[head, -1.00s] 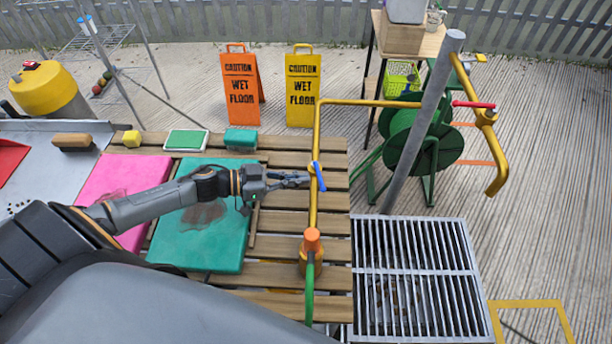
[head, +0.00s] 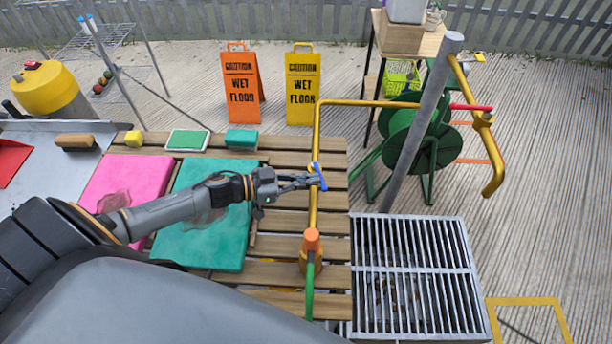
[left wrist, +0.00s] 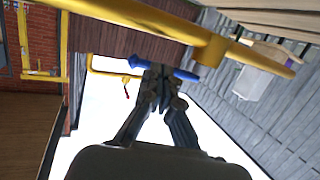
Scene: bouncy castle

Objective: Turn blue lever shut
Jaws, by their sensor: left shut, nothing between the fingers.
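The blue lever (head: 319,176) sits on the upright yellow pipe (head: 314,203) above the slatted wooden table. In the head view it slants a little, its top left of its bottom. My left gripper (head: 314,181) is shut and empty, its fingertips at the lever from the left. In the left wrist view the blue lever (left wrist: 180,73) runs across just beyond the shut fingertips (left wrist: 160,75); they look to be touching it, but I cannot be sure. The yellow pipe (left wrist: 135,14) passes behind it. My right gripper is not in view.
An orange-capped fitting (head: 312,240) with a green hose (head: 309,292) stands at the pipe's foot. A red lever (head: 472,107) is on the pipe's right branch, by a grey post (head: 425,120). A metal grate (head: 412,222) lies right of the table. Teal (head: 225,250) and pink (head: 130,172) pads lie below my left arm.

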